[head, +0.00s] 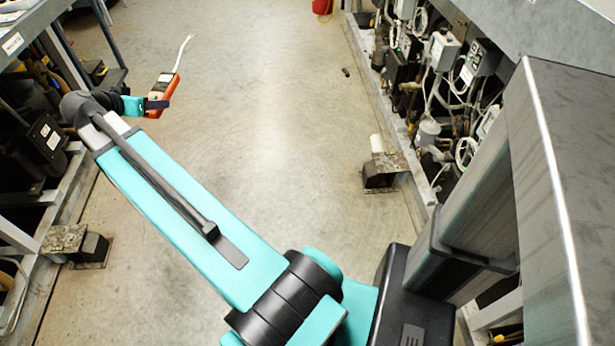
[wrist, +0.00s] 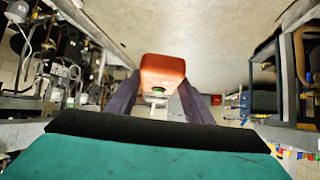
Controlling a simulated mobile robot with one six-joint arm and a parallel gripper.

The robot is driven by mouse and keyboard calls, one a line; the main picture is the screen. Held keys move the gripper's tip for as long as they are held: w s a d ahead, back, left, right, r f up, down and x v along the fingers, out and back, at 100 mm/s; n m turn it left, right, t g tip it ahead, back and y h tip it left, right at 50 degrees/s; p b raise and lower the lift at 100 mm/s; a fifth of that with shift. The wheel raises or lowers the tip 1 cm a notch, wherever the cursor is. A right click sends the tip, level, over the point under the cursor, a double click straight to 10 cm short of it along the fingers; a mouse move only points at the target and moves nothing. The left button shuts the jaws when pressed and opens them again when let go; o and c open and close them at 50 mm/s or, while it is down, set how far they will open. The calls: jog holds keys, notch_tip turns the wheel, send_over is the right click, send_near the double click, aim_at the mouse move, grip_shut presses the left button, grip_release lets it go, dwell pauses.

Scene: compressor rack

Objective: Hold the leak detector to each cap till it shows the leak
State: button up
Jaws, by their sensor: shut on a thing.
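The leak detector (head: 163,86) is an orange handheld unit with a dark face and a thin pale probe that bends upward from its top. It is held in the air over the aisle at the upper left of the head view. My gripper (head: 156,103) is shut on its lower part. In the wrist view the orange end of the leak detector (wrist: 163,72) sits between the two dark fingers. The probe's tip is clear of any surface in the head view. I cannot pick out the caps for certain among the small fittings.
A rack of compressors, pipes and grey boxes (head: 445,50) lines the right side. Another rack (head: 40,140) stands close on the left. A metal foot (head: 385,168) juts into the aisle. A red bucket (head: 322,6) stands far off. The aisle floor (head: 270,110) is mostly clear.

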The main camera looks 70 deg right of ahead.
jog(key=s+d+f+m+g+b, duration=0.45)
jog(key=s+d+f+b, duration=0.45)
jog(key=d+f, duration=0.35)
jog(key=s+d+f+m+g+y+b, duration=0.1)
jog(key=s+d+f+m+g+b, duration=0.2)
jog(key=s+f, duration=0.7)
jog(key=s+d+f+m+g+y+b, duration=0.2)
jog(key=s+d+f+m+g+b, duration=0.1)
jog(key=s+d+f+b, duration=0.4)
jog(key=s+d+f+m+g+y+b, duration=0.1)
jog(key=s+d+f+m+g+b, duration=0.2)
jog(key=s+f+b, duration=0.7)
jog(key=s+d+f+m, duration=0.1)
jog(key=s+d+f, duration=0.1)
jog(key=s, duration=0.4)
jog(key=shift+s+d+f+g+y, duration=0.3)
jog(key=shift+s+f+g+y, duration=0.1)
jog(key=shift+f, duration=0.45)
jog(key=shift+s+m, duration=0.1)
jog(key=shift+m, duration=0.15)
jog(key=s+d, duration=0.5)
jog(key=s, duration=0.6)
jog(key=shift+d+p, duration=0.15)
jog(key=shift+p, duration=0.15)
jog(key=shift+s, duration=0.1)
